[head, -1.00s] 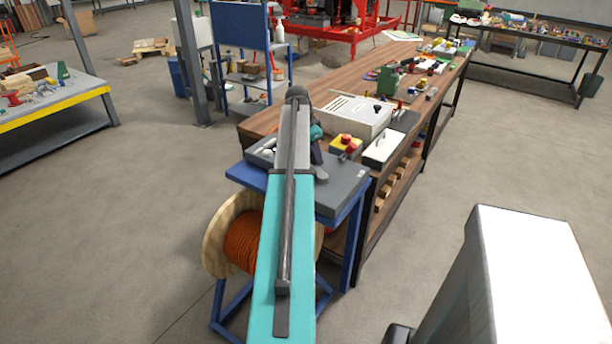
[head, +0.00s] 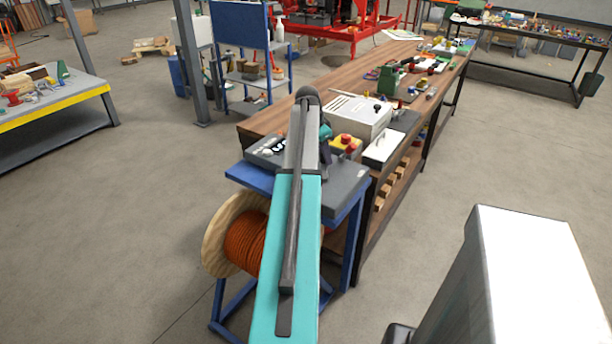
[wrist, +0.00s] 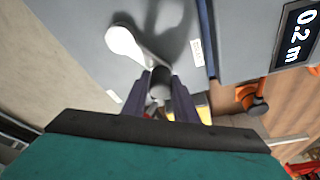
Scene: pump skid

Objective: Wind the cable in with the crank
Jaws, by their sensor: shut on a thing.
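The crank (wrist: 126,43) shows in the wrist view, with a bright round hub and an arm running to a dark grip. My gripper (wrist: 166,88) is shut on the crank's grip, one dark finger on each side. The winder's grey housing (head: 345,180) stands on a blue stand in the head view. A display (wrist: 297,35) on it reads 0.2 m. The orange cable (head: 245,242) lies wound on a wooden drum (head: 215,240) below.
A long wooden workbench (head: 345,75) runs back from the stand. A pale metal box (head: 350,117), a red-and-yellow emergency button (head: 345,140) and a white-lidded box (head: 384,148) stand close to the housing. Bare floor lies left and right.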

